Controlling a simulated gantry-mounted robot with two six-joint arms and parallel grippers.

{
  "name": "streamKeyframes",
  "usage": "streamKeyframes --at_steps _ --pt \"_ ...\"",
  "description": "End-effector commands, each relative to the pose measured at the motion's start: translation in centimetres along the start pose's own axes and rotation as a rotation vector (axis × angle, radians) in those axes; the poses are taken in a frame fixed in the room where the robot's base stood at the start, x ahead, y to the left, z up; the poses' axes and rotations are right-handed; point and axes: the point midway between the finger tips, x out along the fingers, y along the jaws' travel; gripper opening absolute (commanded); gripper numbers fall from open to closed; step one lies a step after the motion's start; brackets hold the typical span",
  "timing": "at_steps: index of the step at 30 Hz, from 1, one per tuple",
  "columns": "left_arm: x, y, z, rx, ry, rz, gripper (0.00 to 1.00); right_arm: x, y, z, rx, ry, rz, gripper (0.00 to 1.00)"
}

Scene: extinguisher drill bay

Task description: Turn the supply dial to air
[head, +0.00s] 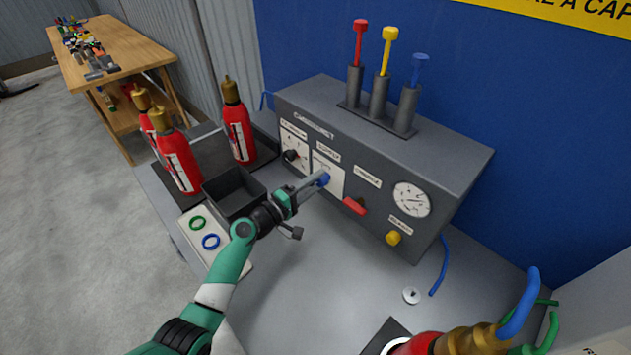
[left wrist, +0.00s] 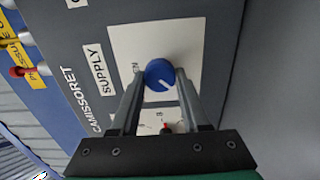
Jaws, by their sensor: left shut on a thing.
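The supply dial is a blue knob (left wrist: 160,74) on a white plate marked SUPPLY on the grey panel. In the left wrist view a white pointer line shows on its face, and the plate's position lettering is partly hidden by the fingers, so I cannot read where it points. In the head view the blue knob (head: 323,179) is the second control from the left. My left gripper (head: 318,181) is shut on it, one finger on each side. My right gripper is not in view.
A black knob (head: 291,155) is left of the dial; a red lever (head: 354,205), gauge (head: 412,200) and yellow knob (head: 393,238) are right. A dark open box (head: 233,206) and red extinguishers (head: 238,125) stand left. The bench's middle (head: 310,270) is mostly clear.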

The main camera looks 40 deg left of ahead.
Motion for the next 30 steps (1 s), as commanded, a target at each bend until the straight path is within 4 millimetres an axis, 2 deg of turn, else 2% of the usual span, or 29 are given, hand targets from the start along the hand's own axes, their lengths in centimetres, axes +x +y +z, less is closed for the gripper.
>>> streamKeyframes --at_steps 13,14,18,19,27,30 --pt "0.01 0.04 0.01 -0.014 0.0 0.001 0.0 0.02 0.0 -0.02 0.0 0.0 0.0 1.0" --pt "0.01 0.05 0.01 -0.014 0.0 0.001 0.48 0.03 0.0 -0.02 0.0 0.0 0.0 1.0" --pt "0.01 0.04 0.01 -0.013 0.0 0.001 0.73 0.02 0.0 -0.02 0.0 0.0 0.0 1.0" --pt "0.01 0.04 0.01 -0.013 0.0 0.001 0.76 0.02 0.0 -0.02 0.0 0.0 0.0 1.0" --pt "-0.06 0.03 0.0 -0.011 0.0 0.0 0.76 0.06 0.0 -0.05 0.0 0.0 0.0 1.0" --pt "-0.73 0.06 -0.02 -0.012 0.001 -0.001 0.76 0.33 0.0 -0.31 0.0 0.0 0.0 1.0"
